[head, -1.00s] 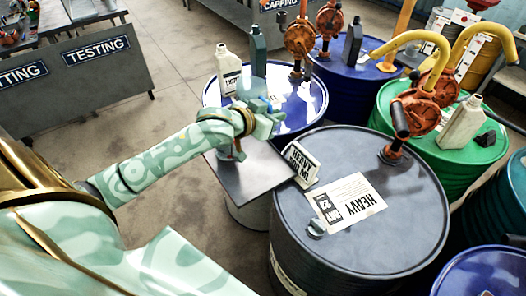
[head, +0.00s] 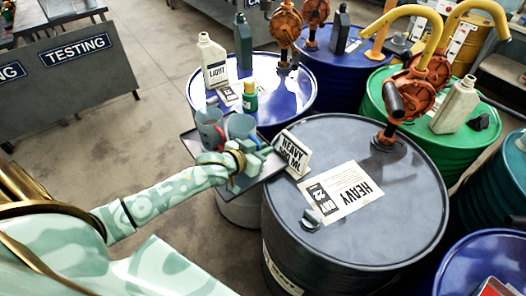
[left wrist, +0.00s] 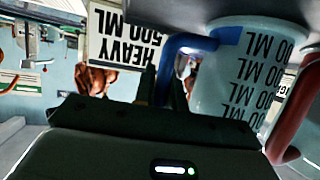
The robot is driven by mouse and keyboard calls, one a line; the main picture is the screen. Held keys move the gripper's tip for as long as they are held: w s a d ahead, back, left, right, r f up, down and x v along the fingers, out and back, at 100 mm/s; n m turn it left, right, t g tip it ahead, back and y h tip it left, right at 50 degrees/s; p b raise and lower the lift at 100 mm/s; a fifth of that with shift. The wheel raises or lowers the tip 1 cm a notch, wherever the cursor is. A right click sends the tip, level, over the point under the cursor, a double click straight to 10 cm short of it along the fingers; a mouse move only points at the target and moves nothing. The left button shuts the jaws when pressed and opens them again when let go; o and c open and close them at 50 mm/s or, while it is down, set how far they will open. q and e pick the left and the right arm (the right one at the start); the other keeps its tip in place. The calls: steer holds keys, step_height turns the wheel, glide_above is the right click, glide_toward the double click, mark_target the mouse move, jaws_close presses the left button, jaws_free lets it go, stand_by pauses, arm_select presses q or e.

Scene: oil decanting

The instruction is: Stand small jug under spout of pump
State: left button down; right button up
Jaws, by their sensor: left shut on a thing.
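The small jug (head: 240,126), translucent blue-grey with a blue handle, is upright over the dark tray (head: 186,141). My left gripper (head: 246,157) is shut on its handle. A second jug (head: 208,122) with a red handle stands just left. An orange pump (head: 403,95) with a dark spout (head: 393,98) rises from the grey HEAVY drum (head: 400,215). My right gripper is not in view.
A "HEAVY 500 ML" card (head: 291,155) stands at the tray's right side. A blue drum (head: 300,100) behind carries a white LIGHT bottle (head: 213,62) and a small green bottle (head: 250,97). The grey drum top has a paper label (head: 341,190), a cap (head: 310,221) and free room.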

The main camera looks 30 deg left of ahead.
arm_select(q)
steer(key=shift+f, duration=0.15)
steer(key=c, duration=1.5)
jaws_free()
steer(key=shift+o, duration=0.2)
